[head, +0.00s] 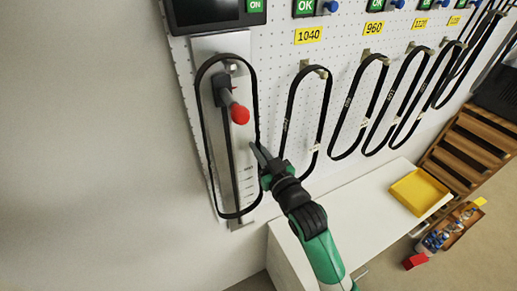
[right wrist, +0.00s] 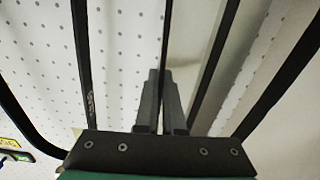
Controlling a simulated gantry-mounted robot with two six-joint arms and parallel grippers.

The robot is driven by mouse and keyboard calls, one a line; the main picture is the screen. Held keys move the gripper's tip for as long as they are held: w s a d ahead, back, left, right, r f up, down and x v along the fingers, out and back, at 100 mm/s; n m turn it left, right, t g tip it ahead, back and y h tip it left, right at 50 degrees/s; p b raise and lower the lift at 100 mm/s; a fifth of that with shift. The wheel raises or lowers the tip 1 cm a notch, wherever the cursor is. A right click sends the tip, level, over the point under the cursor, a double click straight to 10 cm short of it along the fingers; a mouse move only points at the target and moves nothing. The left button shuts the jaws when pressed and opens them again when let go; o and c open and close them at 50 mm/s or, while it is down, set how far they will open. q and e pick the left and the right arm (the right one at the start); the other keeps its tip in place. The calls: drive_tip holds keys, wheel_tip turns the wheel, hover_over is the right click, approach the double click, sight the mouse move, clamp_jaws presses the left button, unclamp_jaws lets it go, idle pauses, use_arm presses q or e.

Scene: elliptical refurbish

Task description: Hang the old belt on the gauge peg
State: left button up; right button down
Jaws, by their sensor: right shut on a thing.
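The old belt (head: 257,100), a long black loop, stands upright in front of the pale gauge plate (head: 205,47) at the left of the head view. Its top curve passes just above the gauge peg (head: 231,67); I cannot tell whether it rests on it. Its lower curve is near the plate's bottom. My right gripper (head: 259,153) is shut on the belt's right strand, about halfway down. In the right wrist view, the closed fingers (right wrist: 160,95) have a thin dark strand (right wrist: 166,40) running up from between them. My left gripper is not in view.
A red-knobbed handle (head: 239,114) sticks out inside the loop. Several other belts (head: 292,105) hang on pegs along the white pegboard to the right, under numbered yellow labels. Below are a white bench (head: 330,205), a yellow tray (head: 420,190) and a wooden rack (head: 465,145).

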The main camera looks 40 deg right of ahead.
idle(0.4)
drive_tip(key=c, duration=0.9)
unclamp_jaws()
drive_tip(key=shift+c, duration=0.2)
drive_tip(key=shift+s, duration=0.1)
drive_tip(key=v, duration=1.1)
drive_tip(key=shift+s+b, duration=0.2)
drive_tip(key=shift+b, duration=0.15)
drive_tip(key=shift+a+r, duration=0.1)
